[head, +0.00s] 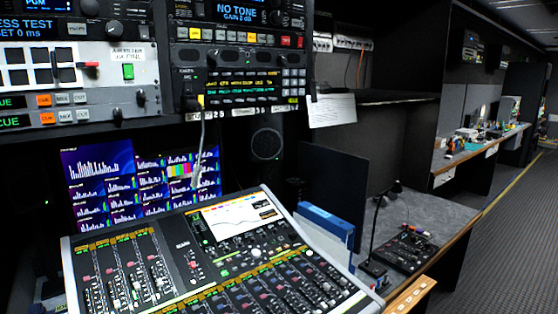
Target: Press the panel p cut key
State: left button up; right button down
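On the grey rack panel (100,75) at the upper left, two rows of small keys sit right of green "CUE" displays. In the upper row, an orange key (44,100) stands left of two white keys, and the rightmost white key (80,98) seems to read "CUT". In the lower row, an orange key (47,118) also stands left of two white keys, the rightmost white key (83,114) also seeming to read "CUT". I cannot read a letter marking either row as panel p. Neither of my grippers is in view.
An audio mixing console (215,260) fills the lower middle, with a meter screen (85,165) behind it. A lamp (376,225) and a small black control box (405,248) stand on the desk to the right. An aisle (510,220) runs along the far right.

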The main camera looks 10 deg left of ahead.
aim_at(81, 114)
jog(key=u, duration=1.55)
